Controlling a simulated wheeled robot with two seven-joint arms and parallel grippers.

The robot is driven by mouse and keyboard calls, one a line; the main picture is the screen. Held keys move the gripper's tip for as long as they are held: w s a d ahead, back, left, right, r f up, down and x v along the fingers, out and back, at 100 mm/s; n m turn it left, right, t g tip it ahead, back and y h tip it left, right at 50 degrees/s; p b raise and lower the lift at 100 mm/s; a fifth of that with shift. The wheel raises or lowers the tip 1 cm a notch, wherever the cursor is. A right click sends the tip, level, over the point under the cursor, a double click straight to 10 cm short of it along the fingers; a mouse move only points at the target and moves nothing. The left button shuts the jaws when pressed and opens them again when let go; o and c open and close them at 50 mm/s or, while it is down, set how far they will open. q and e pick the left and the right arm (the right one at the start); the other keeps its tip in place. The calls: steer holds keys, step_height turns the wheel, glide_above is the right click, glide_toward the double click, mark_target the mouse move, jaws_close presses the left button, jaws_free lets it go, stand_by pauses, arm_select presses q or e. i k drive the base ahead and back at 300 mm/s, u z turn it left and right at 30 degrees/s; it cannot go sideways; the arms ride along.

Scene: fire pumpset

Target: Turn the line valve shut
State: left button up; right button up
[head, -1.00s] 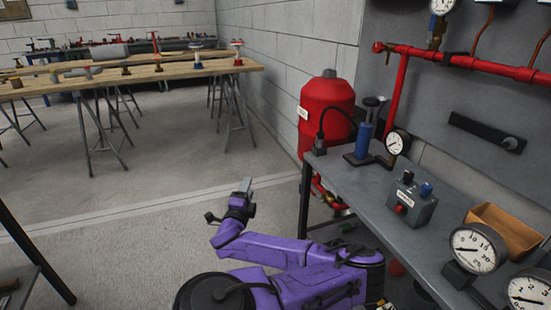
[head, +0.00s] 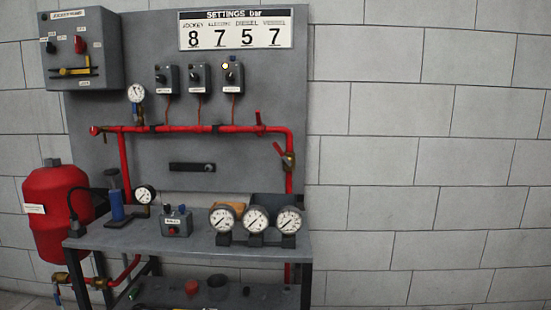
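A red pipe (head: 190,129) runs across the grey panel and turns down at its right end. A brass valve (head: 288,161) sits on that downward part. Its red lever (head: 279,150) slants up to the left, at an angle to the pipe. A second small red lever (head: 258,118) stands nearly upright on the horizontal pipe. Another brass fitting (head: 60,279) shows low at the left, below the red tank. I cannot tell from labels which of these is the line valve. Neither of my grippers is in view.
A grey bench (head: 180,237) stands before the panel, holding three gauges (head: 255,219), a button box (head: 174,222) and a blue hand pump (head: 116,203). A red tank (head: 57,210) is at the left. A settings board (head: 236,29) hangs above. The wall at right is bare.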

mark_target(277, 146)
steer(key=u, duration=0.75)
steer(key=k, duration=0.1)
steer(key=z, duration=1.8)
steer(key=i, duration=0.7)
steer(key=z, duration=0.05)
